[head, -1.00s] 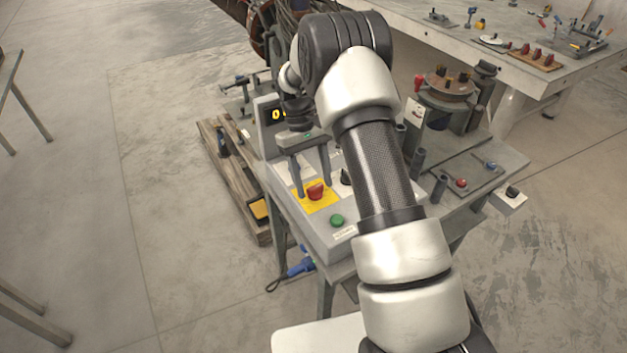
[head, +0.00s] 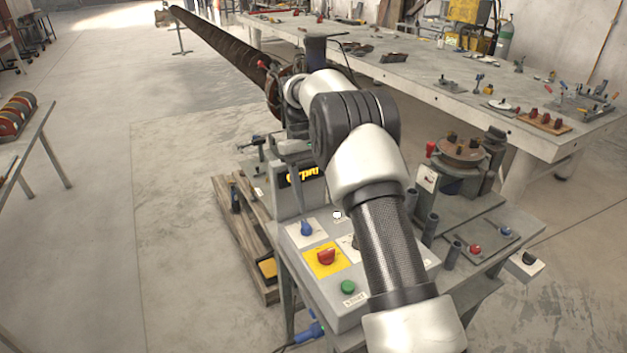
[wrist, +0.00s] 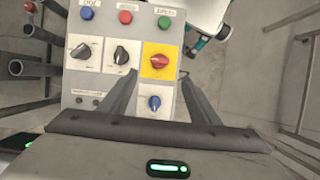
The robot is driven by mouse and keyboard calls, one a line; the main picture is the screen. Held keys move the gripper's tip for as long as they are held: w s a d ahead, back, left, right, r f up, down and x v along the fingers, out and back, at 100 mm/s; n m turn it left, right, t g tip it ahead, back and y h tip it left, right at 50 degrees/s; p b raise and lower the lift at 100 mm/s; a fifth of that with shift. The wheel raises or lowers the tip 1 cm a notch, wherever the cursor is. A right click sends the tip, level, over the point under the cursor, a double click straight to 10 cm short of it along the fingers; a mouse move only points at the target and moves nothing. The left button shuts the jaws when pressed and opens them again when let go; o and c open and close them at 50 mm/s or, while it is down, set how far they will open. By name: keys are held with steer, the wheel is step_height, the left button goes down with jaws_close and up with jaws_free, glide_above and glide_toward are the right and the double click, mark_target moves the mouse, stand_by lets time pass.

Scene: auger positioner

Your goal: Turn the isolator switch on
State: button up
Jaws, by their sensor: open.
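The isolator switch is a red rotary knob (head: 326,257) on a yellow plate (head: 313,268) on the grey control box (head: 322,305). In the wrist view the red knob (wrist: 160,61) shows with its handle lying nearly crosswise. My gripper (head: 290,198) is open and empty, raised above the back of the box and apart from the knob. In the wrist view its two fingers (wrist: 159,80) point toward the panel on either side of a blue knob (wrist: 154,103). A display (head: 302,176) behind the fingers shows yellow text, partly hidden.
A green button (head: 348,287) sits in front of the yellow plate. Black knobs (wrist: 122,56) stand beside it. A wooden pallet (head: 241,245) lies left of the machine. A long workbench (head: 430,75) with tools stands behind.

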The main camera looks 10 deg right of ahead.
steer(key=shift+v, duration=1.9)
